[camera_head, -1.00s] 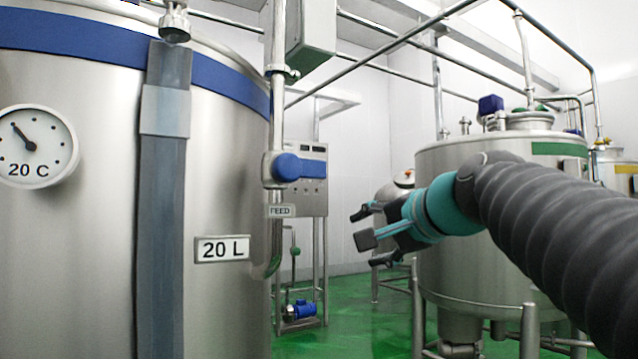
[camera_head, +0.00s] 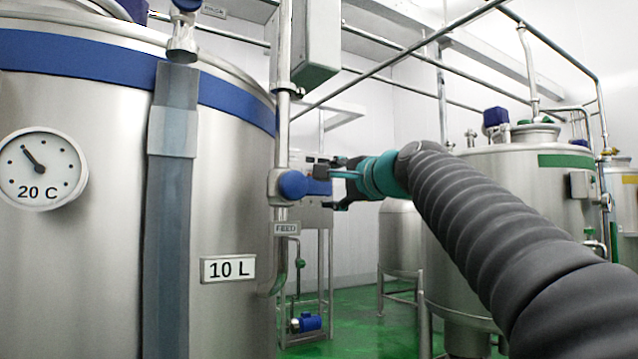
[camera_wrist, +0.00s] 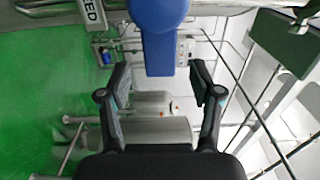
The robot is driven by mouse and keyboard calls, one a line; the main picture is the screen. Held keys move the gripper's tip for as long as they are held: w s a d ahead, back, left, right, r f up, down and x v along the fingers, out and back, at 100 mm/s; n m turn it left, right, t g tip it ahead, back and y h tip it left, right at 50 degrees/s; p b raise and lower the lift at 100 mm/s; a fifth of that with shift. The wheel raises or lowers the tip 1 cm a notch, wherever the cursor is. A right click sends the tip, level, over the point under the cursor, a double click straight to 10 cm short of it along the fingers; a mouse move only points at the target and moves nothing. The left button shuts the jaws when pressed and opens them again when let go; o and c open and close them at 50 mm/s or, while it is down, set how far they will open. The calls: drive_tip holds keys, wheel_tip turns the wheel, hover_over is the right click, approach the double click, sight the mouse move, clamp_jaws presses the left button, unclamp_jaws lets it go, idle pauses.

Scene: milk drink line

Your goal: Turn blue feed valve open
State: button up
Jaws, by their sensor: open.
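The blue feed valve (camera_head: 292,184) sits on a vertical steel pipe beside the large tank, above a FEED label (camera_head: 287,228). Its blue handle points right, crosswise to the pipe. In the wrist view the blue handle (camera_wrist: 160,42) comes in from the top, its end between my fingers. My gripper (camera_head: 333,184) is open at the handle's free end, with a gap on each side in the wrist view (camera_wrist: 159,68).
The blue-banded tank (camera_head: 225,140) fills the left, with a 20 C dial (camera_head: 42,168) and a 10 L sign (camera_head: 229,268). A grey box (camera_head: 308,50) hangs above the valve. A control panel stands behind my gripper. A green-banded tank (camera_head: 500,200) stands right.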

sight(322, 186)
drive_tip(key=shift+p+x, duration=0.5)
drive_tip(key=shift+x, duration=2)
clamp_jaws()
